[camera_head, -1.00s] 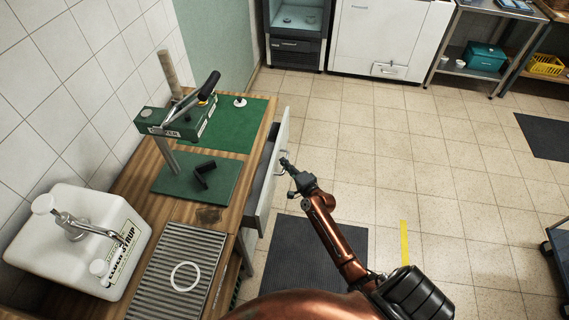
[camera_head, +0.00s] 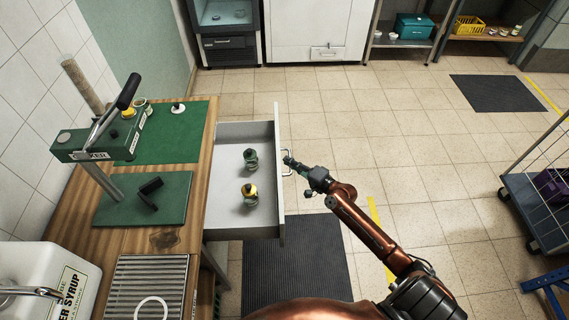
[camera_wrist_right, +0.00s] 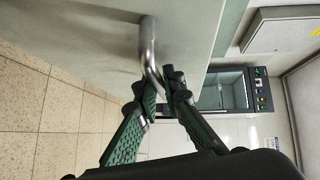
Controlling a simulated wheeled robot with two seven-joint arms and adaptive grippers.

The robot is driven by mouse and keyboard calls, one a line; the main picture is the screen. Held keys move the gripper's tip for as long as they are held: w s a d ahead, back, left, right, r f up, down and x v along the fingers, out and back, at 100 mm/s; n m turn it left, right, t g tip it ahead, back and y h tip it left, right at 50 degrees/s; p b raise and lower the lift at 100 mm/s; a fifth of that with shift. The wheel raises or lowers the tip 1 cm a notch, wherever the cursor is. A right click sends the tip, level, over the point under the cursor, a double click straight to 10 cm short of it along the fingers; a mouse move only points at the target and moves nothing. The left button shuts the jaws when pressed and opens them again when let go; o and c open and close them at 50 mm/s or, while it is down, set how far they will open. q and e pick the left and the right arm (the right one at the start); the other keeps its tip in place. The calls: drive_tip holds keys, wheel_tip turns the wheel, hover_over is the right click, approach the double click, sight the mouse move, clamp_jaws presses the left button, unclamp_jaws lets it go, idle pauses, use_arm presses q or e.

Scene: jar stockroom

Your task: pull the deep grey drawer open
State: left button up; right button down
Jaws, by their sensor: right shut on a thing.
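The deep grey drawer (camera_head: 228,212) stands well out from the wooden bench in the head view. Inside it are a green-topped jar (camera_head: 250,158) and a yellow-topped jar (camera_head: 249,194), standing apart. My right gripper (camera_head: 287,161) is at the metal handle (camera_head: 288,170) on the drawer's front. In the right wrist view my right gripper (camera_wrist_right: 160,95) has its green fingers closed about the bar of the handle (camera_wrist_right: 149,50). The drawer front (camera_wrist_right: 90,35) fills the upper left there. My left gripper is not in view.
On the bench (camera_head: 165,239) stand a green lever press (camera_head: 98,140), a white syrup jug (camera_head: 40,275) and a ribbed grey tray (camera_head: 150,275). A dark mat (camera_head: 295,262) lies below the drawer. A wheeled cart (camera_head: 540,195) is at the right. The tiled floor between is clear.

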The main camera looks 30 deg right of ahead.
drive_tip(key=shift+s+d, duration=0.1)
drive_tip(key=shift+d, duration=0.1)
drive_tip(key=c, duration=2)
unclamp_jaws()
drive_tip(key=shift+c, duration=0.2)
drive_tip(key=shift+s, duration=0.1)
drive_tip(key=v, duration=1.1)
drive_tip(key=shift+s+d, duration=0.15)
drive_tip(key=shift+s, duration=0.25)
